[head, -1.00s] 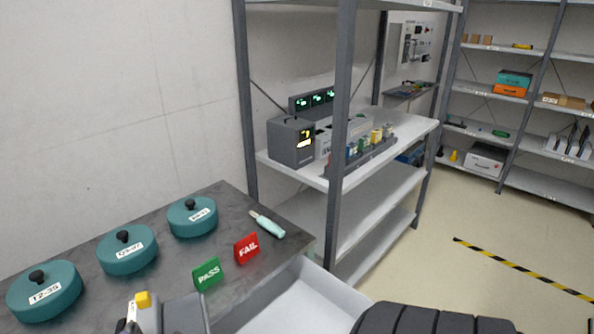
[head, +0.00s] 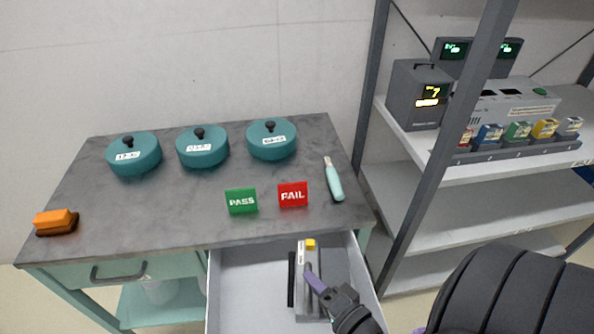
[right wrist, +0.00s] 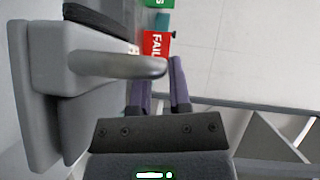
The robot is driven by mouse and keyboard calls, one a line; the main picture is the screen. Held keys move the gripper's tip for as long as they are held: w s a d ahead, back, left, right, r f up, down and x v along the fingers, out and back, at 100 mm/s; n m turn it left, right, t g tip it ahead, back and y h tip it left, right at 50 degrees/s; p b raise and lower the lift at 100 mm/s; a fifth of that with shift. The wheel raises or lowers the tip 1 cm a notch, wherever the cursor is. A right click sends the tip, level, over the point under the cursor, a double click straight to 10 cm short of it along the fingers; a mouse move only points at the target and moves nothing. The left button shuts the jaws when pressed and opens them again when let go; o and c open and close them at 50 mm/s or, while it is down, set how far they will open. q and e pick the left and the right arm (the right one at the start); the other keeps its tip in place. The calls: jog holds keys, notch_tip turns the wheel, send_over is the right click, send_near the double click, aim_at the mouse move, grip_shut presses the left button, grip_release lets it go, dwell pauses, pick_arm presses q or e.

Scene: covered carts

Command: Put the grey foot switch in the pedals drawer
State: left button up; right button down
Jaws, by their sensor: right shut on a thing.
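The grey foot switch (head: 308,262) is a long grey body with a yellow end piece and a dark strip along its left side. It is over or inside the open drawer (head: 240,290) below the bench top; whether it touches the drawer floor I cannot tell. My right gripper (head: 312,281), with purple fingers, is shut on it. In the right wrist view the foot switch (right wrist: 45,95) fills the left side, and its grey bar reaches across the fingertips of my gripper (right wrist: 165,72). No drawer label is readable. My left gripper is out of view.
The bench (head: 130,215) carries several teal lidded pots (head: 202,148), a green PASS sign (head: 241,201), a red FAIL sign (head: 292,195), a teal-handled tool (head: 334,182) and an orange block (head: 56,222). A shut drawer (head: 120,272) is at left. A shelf rack (head: 440,190) stands at right.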

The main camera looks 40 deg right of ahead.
aim_at(299, 288)
jog(key=s+f+y, duration=0.1)
jog(key=s+d+f+n+y, duration=0.1)
jog(key=f, duration=0.1)
jog(key=s+f+n+b, duration=0.1)
jog(key=shift+s+d+f+y, duration=0.15)
jog(key=shift+s+f+y, duration=0.15)
jog(key=shift+f+y, duration=0.1)
jog(key=w+f+b, duration=0.1)
jog(key=w, duration=0.1)
jog(key=w+f+b, duration=0.1)
jog(key=w+f, duration=0.1)
jog(key=w, duration=0.1)
jog(key=w+a+f+b, duration=0.1)
jog(key=w+b, duration=0.1)
jog(key=w, duration=0.1)
jog(key=shift+f, duration=0.35)
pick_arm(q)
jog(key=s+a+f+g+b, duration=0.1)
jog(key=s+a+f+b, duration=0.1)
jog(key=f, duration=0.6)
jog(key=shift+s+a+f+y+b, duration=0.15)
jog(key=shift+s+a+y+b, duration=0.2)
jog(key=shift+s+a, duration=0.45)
pick_arm(e)
jog(key=w+f, duration=0.3)
jog(key=w, duration=0.2)
jog(key=shift+w+a, duration=0.3)
jog(key=shift+a, duration=0.1)
